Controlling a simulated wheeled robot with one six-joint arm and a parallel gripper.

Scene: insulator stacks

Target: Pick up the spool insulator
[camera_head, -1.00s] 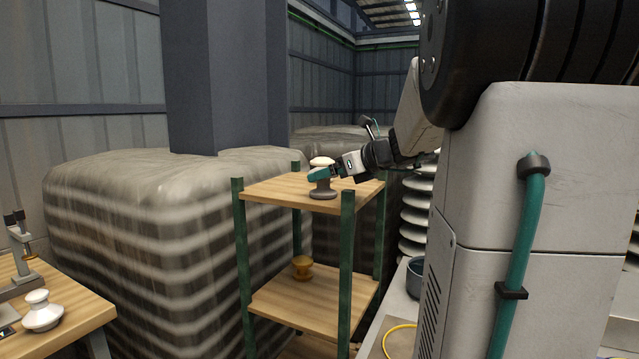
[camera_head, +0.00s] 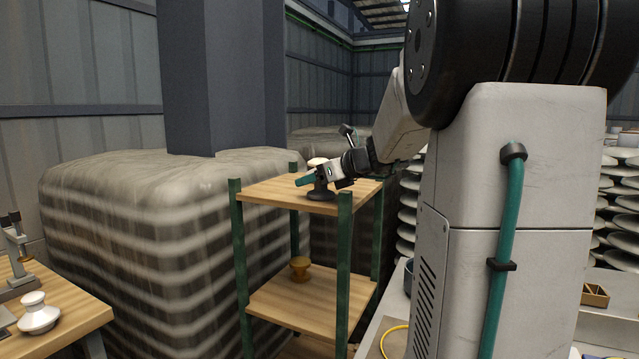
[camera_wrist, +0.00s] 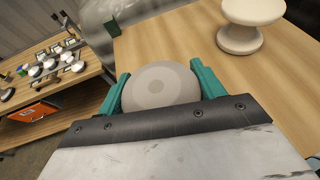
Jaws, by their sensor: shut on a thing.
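A grey spool-shaped insulator (camera_head: 321,194) is at the near part of the top shelf board (camera_head: 280,194). My gripper (camera_head: 312,180) is at its upper part. In the wrist view, the teal fingers (camera_wrist: 160,88) stand on both sides of the insulator's round grey top (camera_wrist: 160,84) and are shut on it. In the head view its base appears to be on the board; I cannot tell whether there is a gap below. A white insulator (camera_wrist: 240,38) stands upright behind it, apart from the fingers; its top (camera_head: 316,161) shows in the head view.
The rack has green posts (camera_head: 343,270). An ochre insulator (camera_head: 300,268) stands on its lower board (camera_head: 310,302). A wooden table (camera_head: 75,318) at the left holds a white insulator (camera_head: 38,314). A wrapped pallet load (camera_head: 140,250) stands behind.

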